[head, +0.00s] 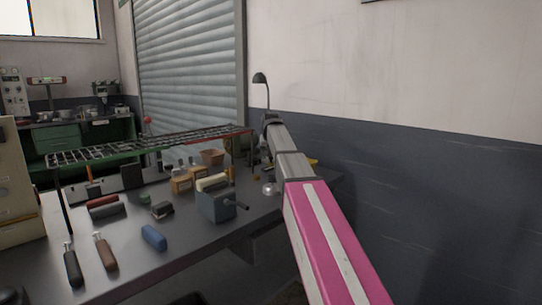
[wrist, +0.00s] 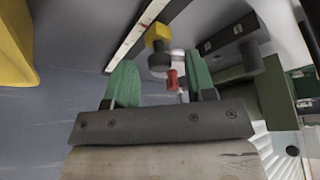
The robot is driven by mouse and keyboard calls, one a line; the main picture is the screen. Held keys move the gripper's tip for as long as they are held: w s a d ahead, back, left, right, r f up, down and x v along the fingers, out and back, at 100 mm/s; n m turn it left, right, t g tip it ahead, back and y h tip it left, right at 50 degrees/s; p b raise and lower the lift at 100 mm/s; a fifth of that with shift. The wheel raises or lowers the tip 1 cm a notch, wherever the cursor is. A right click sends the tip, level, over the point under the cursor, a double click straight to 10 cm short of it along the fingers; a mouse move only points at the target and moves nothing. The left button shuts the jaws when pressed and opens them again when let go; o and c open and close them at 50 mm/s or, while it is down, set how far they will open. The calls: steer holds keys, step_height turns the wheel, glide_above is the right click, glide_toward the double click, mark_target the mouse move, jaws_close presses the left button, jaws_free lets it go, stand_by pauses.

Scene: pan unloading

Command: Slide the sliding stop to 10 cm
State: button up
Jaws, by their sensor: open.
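In the wrist view my gripper (wrist: 159,66) is open, with two green fingers spread apart and nothing held between them. Beyond the fingertips is a yellow block (wrist: 158,33) with a dark round knob (wrist: 160,60), beside a pale scale strip (wrist: 137,28) along a dark rail. This block looks like the sliding stop; the scale's numbers are too small to read. A small red piece (wrist: 172,79) shows between the fingers. In the head view my arm reaches to the table's far end and hides the gripper and most of the rail area.
A dark block (wrist: 230,35) with a cylinder stands right of the fingers. A large yellow thing (wrist: 14,50) is at the wrist view's left edge. On the table (head: 190,243) are a wire rack (head: 150,144), a blue-grey box (head: 216,204) and several tools. A wall (head: 420,180) lies right.

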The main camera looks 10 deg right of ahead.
jaws_close()
steer(key=w+d, duration=0.2)
steer(key=d, duration=0.1)
steer(key=w+d, duration=0.1)
steer(key=d, duration=0.1)
steer(key=shift+w, duration=0.3)
jaws_free()
steer(key=v, duration=1)
steer(key=shift+s+r, duration=0.25)
steer(key=shift+r, duration=0.05)
